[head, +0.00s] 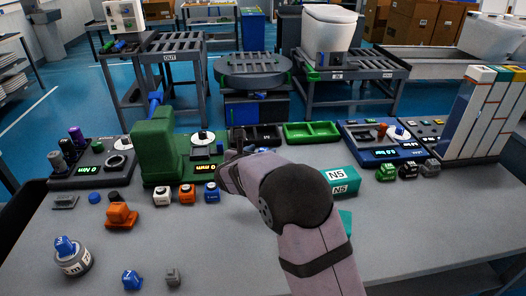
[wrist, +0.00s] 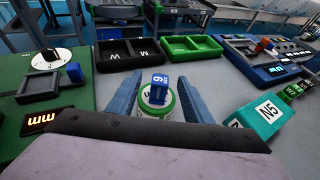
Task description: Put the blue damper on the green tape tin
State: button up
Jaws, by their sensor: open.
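In the wrist view a blue damper (wrist: 159,84) with a white number label stands at the top of a round green-and-white tin (wrist: 153,107) and seems to rest on it. My gripper (wrist: 157,90) is open, with one finger on each side of the damper and tin. I see gaps beside them, though the lower part of the tin is hidden behind my gripper body. In the head view my gripper (head: 236,160) reaches over the middle of the bench and hides this pair. Another blue piece (head: 65,246) sits on a white-and-grey tin (head: 74,264) at front left.
Behind the gripper are a black tray (head: 256,137) and a green tray (head: 312,132). A green machine (head: 155,145) stands to the left. A teal N5 box (head: 342,180) is close on the right. Orange (head: 121,215) and blue (head: 132,280) pieces lie front left. The front right bench is clear.

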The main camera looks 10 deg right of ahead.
jog(key=v, duration=0.9)
jog(key=shift+s+b, duration=0.25)
jog(key=shift+b, duration=0.1)
jog(key=shift+r, duration=0.15)
